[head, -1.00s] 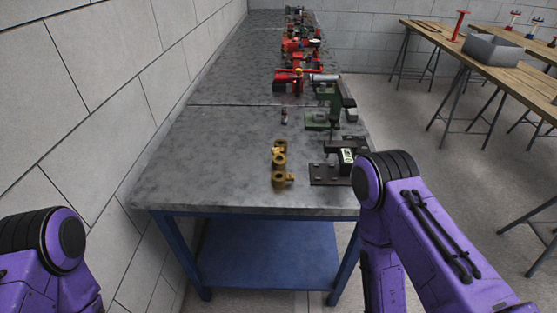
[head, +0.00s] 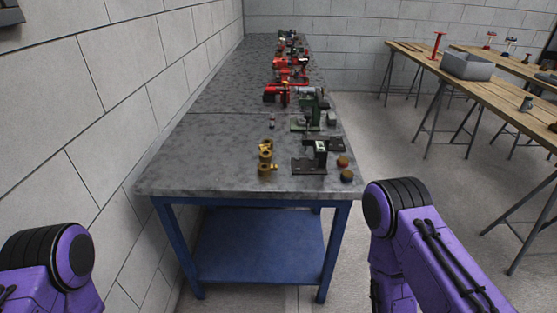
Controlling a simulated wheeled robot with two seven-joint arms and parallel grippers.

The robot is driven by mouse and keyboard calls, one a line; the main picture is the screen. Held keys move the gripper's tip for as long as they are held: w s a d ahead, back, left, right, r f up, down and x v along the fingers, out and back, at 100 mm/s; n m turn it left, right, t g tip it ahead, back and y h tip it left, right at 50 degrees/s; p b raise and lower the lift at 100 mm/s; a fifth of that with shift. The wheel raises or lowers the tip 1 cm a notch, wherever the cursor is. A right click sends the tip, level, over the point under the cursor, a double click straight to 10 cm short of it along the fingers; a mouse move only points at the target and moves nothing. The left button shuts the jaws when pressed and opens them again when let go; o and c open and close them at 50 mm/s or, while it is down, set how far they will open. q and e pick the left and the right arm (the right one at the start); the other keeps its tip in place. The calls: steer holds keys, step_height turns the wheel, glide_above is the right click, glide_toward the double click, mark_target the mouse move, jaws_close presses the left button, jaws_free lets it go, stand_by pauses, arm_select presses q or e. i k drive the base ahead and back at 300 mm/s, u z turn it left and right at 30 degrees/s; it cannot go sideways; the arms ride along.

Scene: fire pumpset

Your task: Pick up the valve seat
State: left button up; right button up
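I cannot tell for sure which part is the valve seat. Several small brass-coloured fittings (head: 265,158) sit in a short row near the front of the long grey worktable (head: 200,176). Two small round pieces, a reddish-brown one (head: 342,162) and a dark one with a tan top (head: 347,175), stand near the table's right front edge. Purple and black links of my two arms show at the lower left and lower right. Both grippers are out of view, and no arm link touches the table.
A dark metal fixture (head: 310,163) and a green device (head: 306,118) stand right of the brass fittings. Red pump parts (head: 285,93) run toward the back. The table's left front is bare. Wooden trestle tables, one with a grey bin (head: 467,66), stand right across open floor.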

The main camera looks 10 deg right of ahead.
mark_target(266, 155)
steer(key=z, duration=1.1)
steer(key=i, duration=0.7)
steer(key=u, duration=0.6)
